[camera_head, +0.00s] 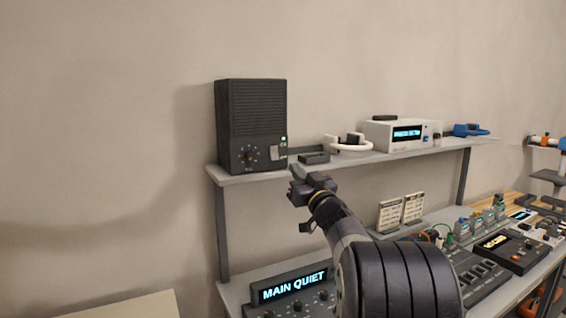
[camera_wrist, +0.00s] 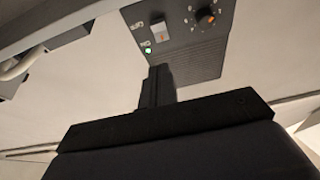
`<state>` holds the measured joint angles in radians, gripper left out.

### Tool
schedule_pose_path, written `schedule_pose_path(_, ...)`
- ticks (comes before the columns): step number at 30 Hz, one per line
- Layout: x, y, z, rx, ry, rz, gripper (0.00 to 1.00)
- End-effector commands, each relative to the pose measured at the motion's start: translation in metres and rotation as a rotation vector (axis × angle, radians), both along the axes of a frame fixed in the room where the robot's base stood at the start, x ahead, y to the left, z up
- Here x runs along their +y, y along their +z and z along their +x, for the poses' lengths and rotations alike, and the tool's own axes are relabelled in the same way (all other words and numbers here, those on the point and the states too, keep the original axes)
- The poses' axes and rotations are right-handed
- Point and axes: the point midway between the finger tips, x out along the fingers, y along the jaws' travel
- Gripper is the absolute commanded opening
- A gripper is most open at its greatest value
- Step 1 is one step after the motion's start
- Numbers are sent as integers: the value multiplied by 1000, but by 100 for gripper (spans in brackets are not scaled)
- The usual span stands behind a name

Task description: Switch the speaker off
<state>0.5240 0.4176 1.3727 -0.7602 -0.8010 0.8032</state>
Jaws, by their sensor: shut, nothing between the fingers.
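The dark speaker (camera_head: 250,110) stands upright on the left end of the grey upper shelf (camera_head: 375,157). Its front has a grille, a round knob (camera_head: 250,155), a light-coloured rocker switch (camera_head: 277,153) and a lit green lamp (camera_head: 284,138). In the wrist view, the speaker front (camera_wrist: 185,55) appears upside down, with the switch (camera_wrist: 160,31), green lamp (camera_wrist: 148,50) and knob (camera_wrist: 205,18). My gripper (camera_head: 297,172) is shut and empty, in front of the shelf edge, right of and below the switch. Its fingers (camera_wrist: 158,72) appear apart from the switch.
On the shelf, a small dark box (camera_head: 314,158), white headphones (camera_head: 348,142), a white unit with a blue display (camera_head: 405,133) and blue headphones (camera_head: 470,130) stand to the right. Below are a "MAIN QUIET" panel (camera_head: 292,287) and mixing gear (camera_head: 480,280). The wall side left is clear.

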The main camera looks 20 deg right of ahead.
Motion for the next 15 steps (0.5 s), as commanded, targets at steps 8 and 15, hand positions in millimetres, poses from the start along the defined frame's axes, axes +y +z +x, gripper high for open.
schedule_pose_path(8, 2, 18, 50, 1, 2, 0, 0)
schedule_pose_path(15, 2, 4, 75, 1, 1, 2, 0)
